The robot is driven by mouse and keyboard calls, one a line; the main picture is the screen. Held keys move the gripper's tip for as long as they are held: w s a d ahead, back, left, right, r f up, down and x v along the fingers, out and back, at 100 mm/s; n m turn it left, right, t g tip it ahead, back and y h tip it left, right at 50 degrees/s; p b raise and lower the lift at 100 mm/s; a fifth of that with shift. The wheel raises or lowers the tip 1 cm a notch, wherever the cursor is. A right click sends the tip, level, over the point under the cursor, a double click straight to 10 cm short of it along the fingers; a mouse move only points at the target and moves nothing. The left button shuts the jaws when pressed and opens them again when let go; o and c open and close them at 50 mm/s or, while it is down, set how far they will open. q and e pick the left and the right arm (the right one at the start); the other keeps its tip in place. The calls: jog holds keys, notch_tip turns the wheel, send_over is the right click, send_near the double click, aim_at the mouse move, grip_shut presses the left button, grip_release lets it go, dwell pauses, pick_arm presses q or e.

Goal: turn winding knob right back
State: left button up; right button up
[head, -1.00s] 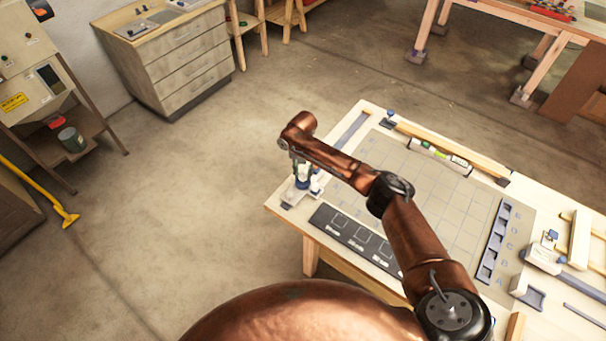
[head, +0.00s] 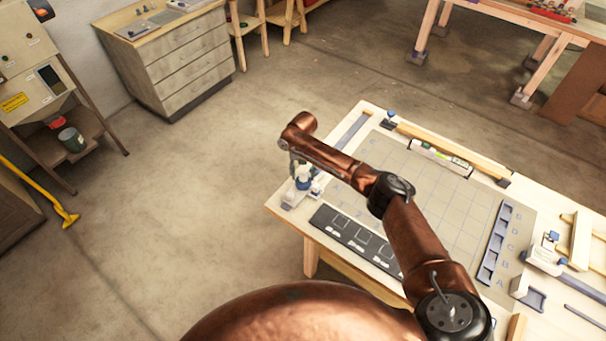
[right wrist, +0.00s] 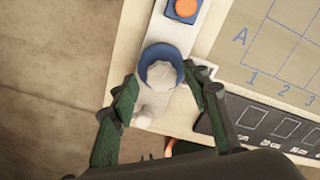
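A white knob with a blue collar (right wrist: 160,76) sits on a pale rail at the board's corner in the right wrist view. A small white peg (right wrist: 144,117) sticks out beside it. The green-black fingers of my right gripper (right wrist: 161,84) stand apart on either side of the knob, with narrow gaps that are hard to judge. In the head view my right gripper (head: 301,170) is over the near left corner of the bench, with the blue and white knob unit (head: 304,186) under it. My left gripper is not in view.
An orange button (right wrist: 185,8) lies further along the rail. The gridded board (head: 440,200) covers the bench middle, with a dark labelled strip (head: 350,238) near its front edge. A blue-grey slotted tray (head: 492,243) and a clamp-like unit (head: 547,258) are at right. Open floor lies left.

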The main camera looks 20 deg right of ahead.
aim_at(303, 176)
notch_tip(303, 176, up, 12)
dwell(0.7)
dwell(0.4)
